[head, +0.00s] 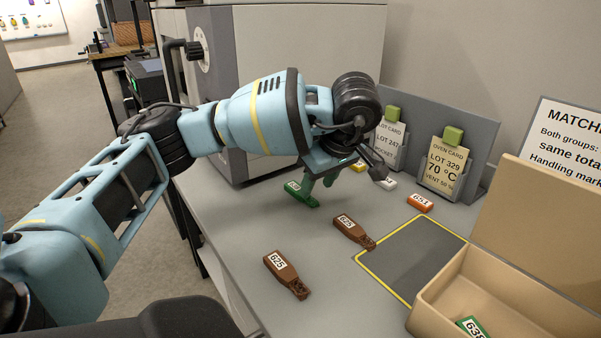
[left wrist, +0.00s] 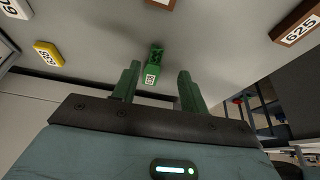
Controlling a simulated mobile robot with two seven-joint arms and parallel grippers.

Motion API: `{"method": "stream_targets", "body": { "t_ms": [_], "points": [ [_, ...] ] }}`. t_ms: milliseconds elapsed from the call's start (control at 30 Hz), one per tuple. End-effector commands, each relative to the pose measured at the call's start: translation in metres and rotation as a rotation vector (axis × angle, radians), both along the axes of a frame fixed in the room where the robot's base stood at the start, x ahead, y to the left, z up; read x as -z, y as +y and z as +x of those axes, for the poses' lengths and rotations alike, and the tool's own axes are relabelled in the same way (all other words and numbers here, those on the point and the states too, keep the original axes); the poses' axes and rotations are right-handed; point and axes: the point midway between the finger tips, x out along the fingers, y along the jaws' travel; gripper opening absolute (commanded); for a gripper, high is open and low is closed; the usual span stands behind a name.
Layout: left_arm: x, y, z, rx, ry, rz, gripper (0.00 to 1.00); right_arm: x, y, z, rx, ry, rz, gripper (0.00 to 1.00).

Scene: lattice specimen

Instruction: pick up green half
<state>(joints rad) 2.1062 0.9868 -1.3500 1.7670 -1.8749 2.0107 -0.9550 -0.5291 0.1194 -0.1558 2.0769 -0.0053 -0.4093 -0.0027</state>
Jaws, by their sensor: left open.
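A green half (head: 301,194) with a white number label lies on the grey bench in the head view. It also shows in the left wrist view (left wrist: 155,62), seen between the two green fingers and beyond their tips. My left gripper (head: 319,184) is open and empty, pointing down just beside and above this half; I cannot tell the exact gap. Its fingers also show in the left wrist view (left wrist: 159,74). Another green piece (head: 470,327) lies inside the tan box, partly cut off by the frame. My right gripper is not in view.
Two brown pieces (head: 286,275) lie nearer on the bench. An orange piece (head: 420,203), a white piece (head: 388,183) and a yellow piece (left wrist: 48,53) lie near the card holder (head: 480,176). A yellow-edged dark mat (head: 410,258) is bare. The tan box (head: 520,300) stands at right.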

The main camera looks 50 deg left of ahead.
Motion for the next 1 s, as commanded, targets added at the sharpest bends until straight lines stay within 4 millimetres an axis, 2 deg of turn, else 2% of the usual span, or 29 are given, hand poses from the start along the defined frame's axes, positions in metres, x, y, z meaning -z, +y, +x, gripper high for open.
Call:
{"method": "stream_targets", "body": {
  "t_ms": [167, 500, 767, 1000],
  "points": [
    [0.005, 0.002, 0.001, 0.000, 0.000, -0.001, 0.44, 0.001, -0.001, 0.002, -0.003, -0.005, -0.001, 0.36],
    [0.043, 0.019, 0.007, -0.002, 0.001, 0.000, 0.44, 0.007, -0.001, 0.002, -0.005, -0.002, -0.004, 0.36],
    [0.047, 0.020, 0.007, 0.001, -0.002, -0.001, 0.44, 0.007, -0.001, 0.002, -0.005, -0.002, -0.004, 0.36],
    [0.046, 0.020, 0.007, 0.001, -0.002, -0.001, 0.14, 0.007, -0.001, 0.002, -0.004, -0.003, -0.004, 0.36]
  ]
}}
